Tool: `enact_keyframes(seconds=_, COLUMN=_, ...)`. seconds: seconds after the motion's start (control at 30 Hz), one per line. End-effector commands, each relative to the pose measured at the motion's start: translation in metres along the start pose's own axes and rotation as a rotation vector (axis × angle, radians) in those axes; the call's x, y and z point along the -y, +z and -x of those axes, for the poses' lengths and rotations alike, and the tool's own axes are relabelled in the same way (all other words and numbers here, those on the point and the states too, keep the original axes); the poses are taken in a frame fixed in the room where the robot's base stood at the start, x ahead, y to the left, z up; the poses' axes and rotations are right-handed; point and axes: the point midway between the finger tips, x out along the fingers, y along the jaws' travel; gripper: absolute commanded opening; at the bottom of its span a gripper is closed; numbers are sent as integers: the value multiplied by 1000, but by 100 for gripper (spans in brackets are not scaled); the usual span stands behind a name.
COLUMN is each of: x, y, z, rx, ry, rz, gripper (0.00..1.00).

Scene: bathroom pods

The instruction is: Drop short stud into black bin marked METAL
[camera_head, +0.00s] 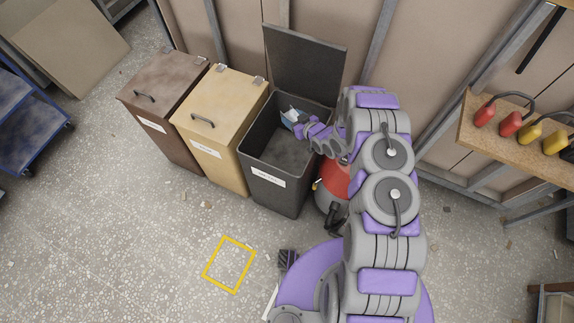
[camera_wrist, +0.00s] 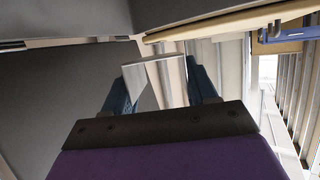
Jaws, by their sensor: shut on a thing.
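The black bin (camera_head: 285,190) stands at the right end of a row of three bins. Its lid (camera_head: 305,65) is raised, and a white label (camera_head: 268,177) on its front is too small to read. My gripper (camera_head: 291,117) is at the open mouth of this bin, near its back right. In the wrist view, my gripper (camera_wrist: 160,82) is shut on the short stud (camera_wrist: 152,72), a pale grey metal channel piece across the fingertips. The stud shows only as a small light patch in the head view. The dark bin surface fills the left of the wrist view.
A closed tan bin (camera_head: 220,120) and a closed brown bin (camera_head: 165,100) stand left of the black bin. A red rounded object (camera_head: 333,180) is close to its right, partly behind my arm. A yellow square (camera_head: 230,264) marks the clear floor in front.

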Motion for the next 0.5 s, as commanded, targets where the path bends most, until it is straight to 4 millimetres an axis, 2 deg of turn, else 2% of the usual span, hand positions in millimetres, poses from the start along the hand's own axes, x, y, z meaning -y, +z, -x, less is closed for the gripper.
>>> enact_keyframes(seconds=0.1, x=2, y=6, z=-4, rx=2, ry=0, rz=2, gripper=26)
enact_keyframes(seconds=0.33, x=3, y=5, z=-5, rx=3, ry=0, rz=3, gripper=26)
enact_keyframes(seconds=0.37, x=3, y=5, z=-5, rx=3, ry=0, rz=3, gripper=60)
enact_keyframes(seconds=0.5, x=2, y=5, z=-4, rx=3, ry=0, rz=2, gripper=74)
